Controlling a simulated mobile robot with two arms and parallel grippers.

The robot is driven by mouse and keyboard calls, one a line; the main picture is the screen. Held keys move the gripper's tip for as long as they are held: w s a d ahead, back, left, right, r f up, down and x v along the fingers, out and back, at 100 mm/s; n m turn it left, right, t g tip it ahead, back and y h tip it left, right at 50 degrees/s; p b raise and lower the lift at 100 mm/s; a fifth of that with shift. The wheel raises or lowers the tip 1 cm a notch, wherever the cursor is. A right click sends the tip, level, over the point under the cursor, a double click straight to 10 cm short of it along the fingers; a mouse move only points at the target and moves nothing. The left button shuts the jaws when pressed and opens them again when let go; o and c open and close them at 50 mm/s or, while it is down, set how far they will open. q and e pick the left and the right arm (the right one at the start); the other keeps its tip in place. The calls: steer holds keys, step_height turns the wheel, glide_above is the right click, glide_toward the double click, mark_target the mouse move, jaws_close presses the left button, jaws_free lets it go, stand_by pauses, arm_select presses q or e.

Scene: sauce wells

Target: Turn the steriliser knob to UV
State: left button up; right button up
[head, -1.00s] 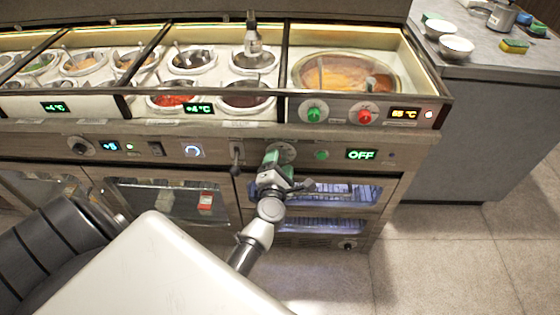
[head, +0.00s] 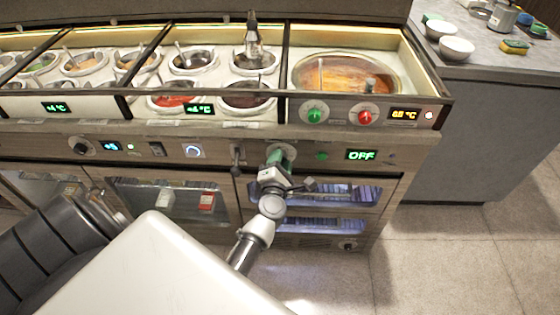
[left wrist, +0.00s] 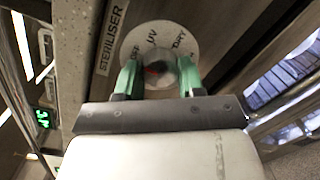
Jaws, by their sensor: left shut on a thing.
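The steriliser knob (left wrist: 160,72) sits on a round white dial plate (left wrist: 183,36) in the left wrist view, beside a STERILISER label (left wrist: 113,38). UV and DRY show on the plate; a third marking at left is partly hidden. A red mark shows on the knob's left part, but its exact aim is unclear. My left gripper (left wrist: 160,80) has its green fingers on both sides of the knob, shut on it. In the head view my left gripper (head: 279,158) covers most of the knob. The green display (head: 361,155) right of it reads OFF. My right gripper is out of view.
A small lever (head: 237,157) is close left of the dial. Green (head: 314,115) and red (head: 365,117) knobs sit on the panel above. Lit glass drawers (head: 340,194) lie below. Open floor (head: 450,265) is at right.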

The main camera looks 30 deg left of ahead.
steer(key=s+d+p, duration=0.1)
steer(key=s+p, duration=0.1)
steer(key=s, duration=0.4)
arm_select(q)
steer(key=shift+d+r+m+g+p, duration=0.1)
steer(key=shift+m+g+p, duration=0.4)
steer(key=shift+m+p, duration=3.3)
arm_select(e)
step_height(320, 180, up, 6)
steer(key=b, duration=0.1)
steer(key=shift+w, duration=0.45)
arm_select(q)
steer(key=shift+m, duration=0.8)
steer(key=o, duration=0.9)
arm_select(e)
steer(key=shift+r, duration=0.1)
